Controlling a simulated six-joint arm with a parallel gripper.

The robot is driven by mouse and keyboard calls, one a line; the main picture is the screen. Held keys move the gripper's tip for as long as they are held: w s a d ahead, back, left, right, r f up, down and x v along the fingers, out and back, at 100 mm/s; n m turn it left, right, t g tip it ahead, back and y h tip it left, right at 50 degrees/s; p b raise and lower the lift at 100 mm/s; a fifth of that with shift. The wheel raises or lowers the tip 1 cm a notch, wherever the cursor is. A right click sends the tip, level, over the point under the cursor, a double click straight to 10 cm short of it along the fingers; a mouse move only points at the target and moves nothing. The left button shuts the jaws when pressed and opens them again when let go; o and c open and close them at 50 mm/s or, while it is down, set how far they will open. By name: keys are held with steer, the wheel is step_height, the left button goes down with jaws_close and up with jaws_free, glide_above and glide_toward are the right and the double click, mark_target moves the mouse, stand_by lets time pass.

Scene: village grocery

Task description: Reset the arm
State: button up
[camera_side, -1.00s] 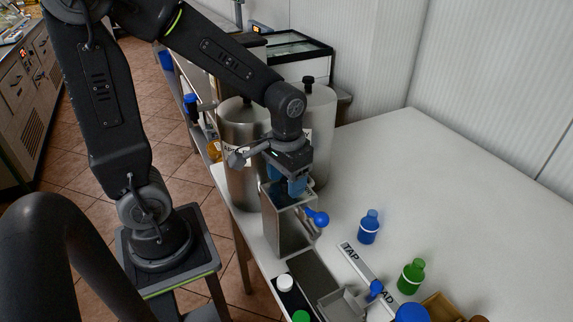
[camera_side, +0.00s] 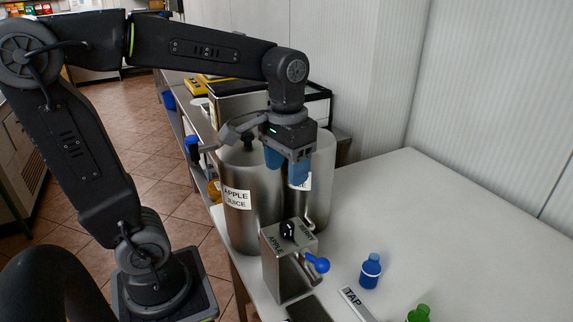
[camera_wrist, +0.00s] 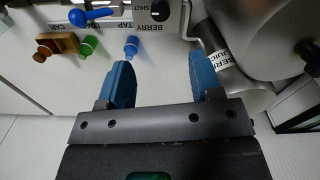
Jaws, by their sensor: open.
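My gripper (camera_side: 287,170) is open and empty, pointing down above the steel tap box (camera_side: 287,265). In the wrist view its two blue fingers (camera_wrist: 163,84) stand wide apart with nothing between them. A black selector knob (camera_side: 289,231) sits on top of the tap box, between the labels APPLE and BERRY. The knob also shows in the wrist view (camera_wrist: 159,10), near the words SHUT and BERRY. A blue-handled lever (camera_side: 317,263) sticks out on the box's right side.
Two steel tanks stand behind the tap box, the nearer one (camera_side: 246,215) marked APPLE JUICE. A blue bottle (camera_side: 370,271) and a green bottle (camera_side: 418,314) stand upright on the white counter (camera_side: 440,220). The counter's right side is clear. A wall runs along the back.

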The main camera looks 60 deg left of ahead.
steer(key=s+d+f+m+t, duration=0.1)
steer(key=s+d+m+t, duration=0.1)
steer(key=s+t, duration=0.3)
steer(key=shift+s+d+f+t, duration=0.15)
steer(key=shift+s+d+t, duration=0.15)
steer(key=shift+s, duration=0.45)
stand_by(0.6)
